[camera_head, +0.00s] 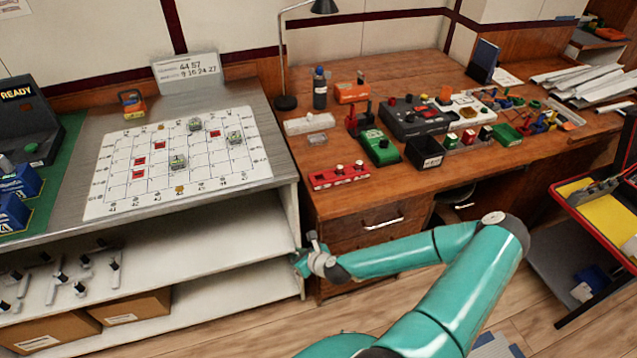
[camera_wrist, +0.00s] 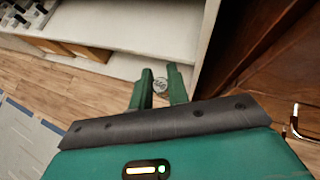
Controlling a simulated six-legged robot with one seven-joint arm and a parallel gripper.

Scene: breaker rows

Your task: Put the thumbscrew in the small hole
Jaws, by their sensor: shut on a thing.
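My gripper (camera_head: 303,262) is at the end of my teal arm, in front of the right end of the grey shelf unit and below its top. In the wrist view its two green fingers (camera_wrist: 160,72) point away with a narrow gap between them. A small round silvery thing, taken to be the thumbscrew (camera_wrist: 160,84), shows in this gap, and the gripper is shut on it. Its shape is mostly hidden by the fingers. I cannot make out the small hole in either view.
A wooden desk (camera_head: 350,205) holds a red block (camera_head: 339,176), a green device (camera_head: 380,147), a black box (camera_head: 425,152) and other parts. A white grid board (camera_head: 110,200) lies on the shelf top. A red-rimmed cart (camera_head: 560,188) stands right. Open floor lies in front.

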